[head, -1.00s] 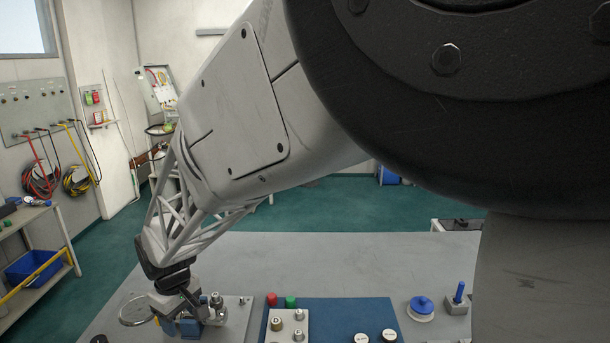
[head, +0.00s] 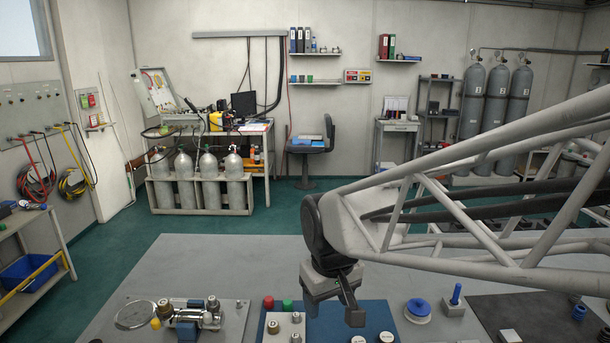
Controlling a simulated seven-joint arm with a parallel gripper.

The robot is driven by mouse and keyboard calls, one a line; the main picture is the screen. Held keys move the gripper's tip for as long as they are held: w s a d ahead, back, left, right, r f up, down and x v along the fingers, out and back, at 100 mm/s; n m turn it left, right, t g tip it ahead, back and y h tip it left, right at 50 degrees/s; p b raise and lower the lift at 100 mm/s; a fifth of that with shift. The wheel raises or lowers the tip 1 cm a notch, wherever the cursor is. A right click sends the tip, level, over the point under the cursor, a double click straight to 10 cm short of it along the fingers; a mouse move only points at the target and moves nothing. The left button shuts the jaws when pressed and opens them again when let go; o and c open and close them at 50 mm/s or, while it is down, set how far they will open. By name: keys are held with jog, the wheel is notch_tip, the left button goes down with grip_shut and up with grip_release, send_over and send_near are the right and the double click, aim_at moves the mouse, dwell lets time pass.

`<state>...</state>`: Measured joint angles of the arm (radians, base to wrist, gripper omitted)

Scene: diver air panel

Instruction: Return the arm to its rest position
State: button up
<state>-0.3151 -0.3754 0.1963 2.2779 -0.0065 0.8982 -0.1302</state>
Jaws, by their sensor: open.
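My gripper (head: 333,297) hangs at the end of my arm above the blue mat (head: 378,313) on the grey table (head: 210,260). It points downward, and no object shows between its fingers. One dark finger shows clearly; the other is partly hidden. My lattice arm reaches in from the right. The metal valve assembly (head: 187,318) sits on its plate at the left, apart from the gripper.
A red cap (head: 268,301) and green cap (head: 288,305) stand left of the gripper. A blue spool (head: 418,308) and a blue peg (head: 456,292) stand to its right. A dark mat (head: 515,315) lies further right. The table's back left is bare.

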jog(key=s+d+m+t, duration=0.1)
jog(key=s+d+m, duration=0.4)
jog(key=s+d, duration=0.8)
jog(key=shift+s+d+r, duration=0.3)
jog(key=shift+d+r, duration=0.05)
jog(key=shift+d, duration=0.35)
